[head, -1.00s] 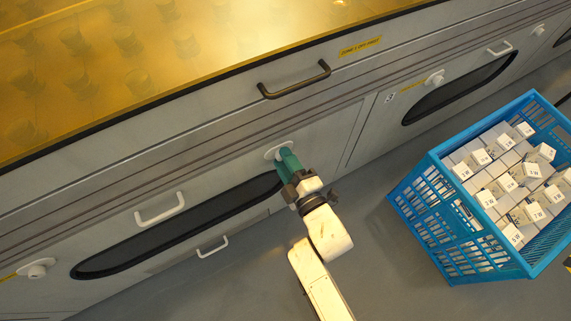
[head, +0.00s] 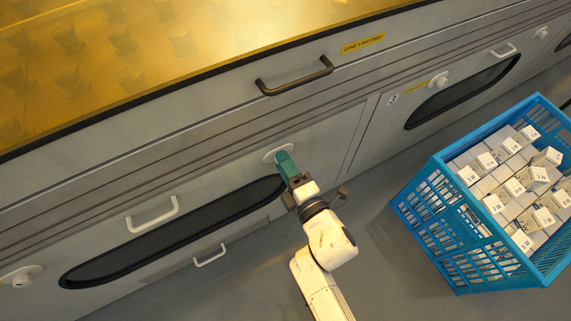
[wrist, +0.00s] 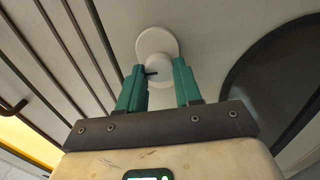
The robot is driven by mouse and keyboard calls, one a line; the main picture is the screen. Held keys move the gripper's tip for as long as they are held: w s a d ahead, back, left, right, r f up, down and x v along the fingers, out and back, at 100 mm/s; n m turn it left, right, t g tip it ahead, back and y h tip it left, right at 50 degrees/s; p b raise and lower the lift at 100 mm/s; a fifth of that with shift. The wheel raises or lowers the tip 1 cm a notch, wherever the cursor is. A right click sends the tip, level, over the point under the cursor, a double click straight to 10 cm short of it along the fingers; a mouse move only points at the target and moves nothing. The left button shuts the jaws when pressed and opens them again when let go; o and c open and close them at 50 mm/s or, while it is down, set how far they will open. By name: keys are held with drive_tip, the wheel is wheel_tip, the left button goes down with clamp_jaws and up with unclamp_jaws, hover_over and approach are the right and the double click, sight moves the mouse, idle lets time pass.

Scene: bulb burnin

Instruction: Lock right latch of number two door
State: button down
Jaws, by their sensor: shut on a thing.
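The right latch (head: 279,153) of the near door (head: 230,185) is a white round knob on a round plate, high at the door's right end. In the wrist view the knob (wrist: 159,70) sits between my green fingertips, with a short dark mark on its left side. My gripper (head: 286,164) is shut on this knob. In the head view my fingers hide most of it. The door has a long dark oval window (head: 165,235) and a white handle (head: 153,214). Its left latch (head: 21,276) is at the lower left. I cannot read this door's number.
A blue crate (head: 437,225) of small white boxes stands on the floor to the right of my arm. A dark bar handle (head: 294,77) is above the latch. Another door (head: 425,95) with its own knob (head: 438,80) is farther right. Grey floor lies between crate and cabinet.

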drive_tip(key=c, duration=0.8)
unclamp_jaws()
drive_tip(key=shift+o, duration=0.2)
drive_tip(key=shift+s, duration=0.1)
drive_tip(key=p+v, duration=0.3)
drive_tip(key=v, duration=0.7)
drive_tip(key=shift+s+d, duration=0.25)
